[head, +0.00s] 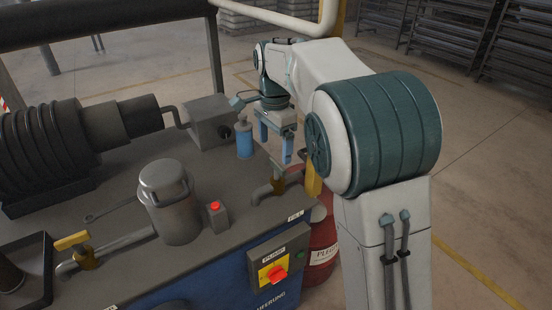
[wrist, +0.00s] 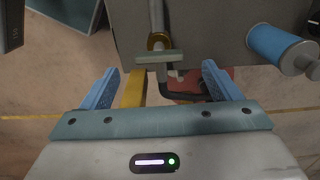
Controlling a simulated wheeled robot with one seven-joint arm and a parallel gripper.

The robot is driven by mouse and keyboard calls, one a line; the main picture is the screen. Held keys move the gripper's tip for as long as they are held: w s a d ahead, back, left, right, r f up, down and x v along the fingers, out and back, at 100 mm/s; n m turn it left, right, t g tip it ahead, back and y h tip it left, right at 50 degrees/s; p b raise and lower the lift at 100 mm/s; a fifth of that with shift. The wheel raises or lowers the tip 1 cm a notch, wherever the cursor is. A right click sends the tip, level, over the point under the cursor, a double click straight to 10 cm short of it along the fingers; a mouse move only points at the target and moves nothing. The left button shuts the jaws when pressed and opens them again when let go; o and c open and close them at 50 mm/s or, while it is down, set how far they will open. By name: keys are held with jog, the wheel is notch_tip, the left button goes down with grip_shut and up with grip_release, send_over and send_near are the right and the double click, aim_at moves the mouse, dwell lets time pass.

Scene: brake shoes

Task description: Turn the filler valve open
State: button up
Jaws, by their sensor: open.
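The filler valve (head: 278,183) is a brass-coloured body on a pipe at the right edge of the bench, beside a FILL label (head: 295,215). Its yellow lever (head: 313,180) sticks out past the bench edge. My gripper (head: 275,152) points down above the valve with its blue fingers apart. In the wrist view, the valve's brass collar (wrist: 159,41) is ahead of the fingers. The yellow lever (wrist: 133,88) shows between the fingers of my gripper (wrist: 160,85), nearer the left one. I see no clear contact, and the depth between them is hard to tell.
A blue bottle (head: 244,140) stands close by on the bench, also in the wrist view (wrist: 275,45). A grey canister (head: 170,200), a red-button box (head: 217,217) and another yellow-handled valve (head: 71,241) are further left. A red cylinder (head: 321,240) stands below the bench edge.

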aim_at(277, 163)
jog(key=f, duration=0.4)
jog(key=shift+d+f, duration=0.15)
jog(key=shift+d, duration=0.25)
jog(key=shift+f, duration=0.65)
jog(key=shift+a, duration=0.1)
jog(key=c, duration=1)
